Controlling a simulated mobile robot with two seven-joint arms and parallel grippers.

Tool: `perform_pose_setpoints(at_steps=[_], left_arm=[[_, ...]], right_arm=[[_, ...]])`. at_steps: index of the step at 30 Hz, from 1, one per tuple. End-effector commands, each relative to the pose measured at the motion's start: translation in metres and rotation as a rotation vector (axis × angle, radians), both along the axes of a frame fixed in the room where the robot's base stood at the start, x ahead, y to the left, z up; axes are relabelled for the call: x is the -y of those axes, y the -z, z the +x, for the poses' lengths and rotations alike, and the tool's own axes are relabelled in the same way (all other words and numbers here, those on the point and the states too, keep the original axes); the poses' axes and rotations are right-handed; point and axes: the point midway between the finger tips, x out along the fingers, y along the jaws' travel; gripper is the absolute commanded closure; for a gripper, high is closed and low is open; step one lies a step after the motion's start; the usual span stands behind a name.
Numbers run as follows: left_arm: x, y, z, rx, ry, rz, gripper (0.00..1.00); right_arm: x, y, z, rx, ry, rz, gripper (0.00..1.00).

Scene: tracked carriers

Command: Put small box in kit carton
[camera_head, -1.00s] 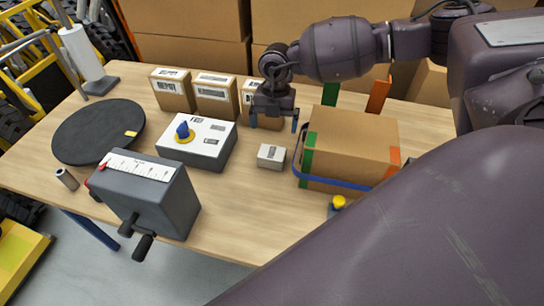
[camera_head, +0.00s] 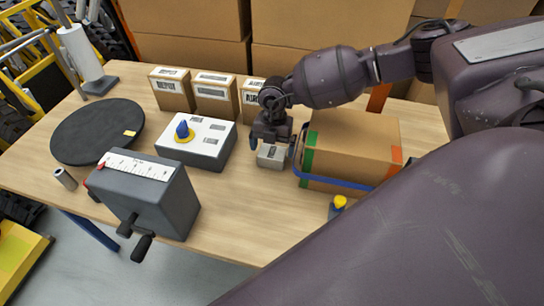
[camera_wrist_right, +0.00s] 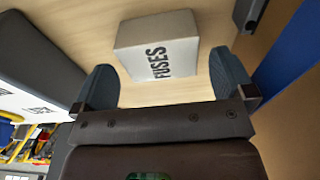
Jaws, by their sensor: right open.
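The small box (camera_head: 271,159) is pale grey-white and sits on the table. In the right wrist view the small box (camera_wrist_right: 140,35) shows the print "FUSES" and lies just beyond and between the fingertips, with no clear contact. My right gripper (camera_head: 273,145) is open above it and hides part of it; its two fingers (camera_wrist_right: 166,78) show in the wrist view. The kit carton (camera_head: 350,140) is brown, with green and orange corner strips and a blue band, just right of the gripper. Its top looks closed from here. My left gripper is not in view.
A grey-white device with a blue knob (camera_head: 208,150) stands left of the small box. Several labelled cartons (camera_head: 215,95) stand behind. A dark crank box (camera_head: 150,200), a black round mat (camera_head: 95,135) and a yellow-topped item (camera_head: 337,207) are also on the table (camera_head: 240,215).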

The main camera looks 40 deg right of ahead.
Motion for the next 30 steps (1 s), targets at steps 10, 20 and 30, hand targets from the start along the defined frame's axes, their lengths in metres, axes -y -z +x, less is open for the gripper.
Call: perform_pose_setpoints(at_steps=[10, 20, 30], left_arm=[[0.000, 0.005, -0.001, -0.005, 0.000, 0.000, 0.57], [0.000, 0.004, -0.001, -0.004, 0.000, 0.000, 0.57], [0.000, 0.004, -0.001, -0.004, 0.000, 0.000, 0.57]], right_arm=[[-0.003, 0.027, -0.002, 0.001, 0.000, 0.000, 0.00], [-0.003, 0.026, -0.002, 0.001, 0.000, -0.001, 0.37], [-0.003, 0.024, -0.002, 0.001, 0.001, 0.000, 0.52]])
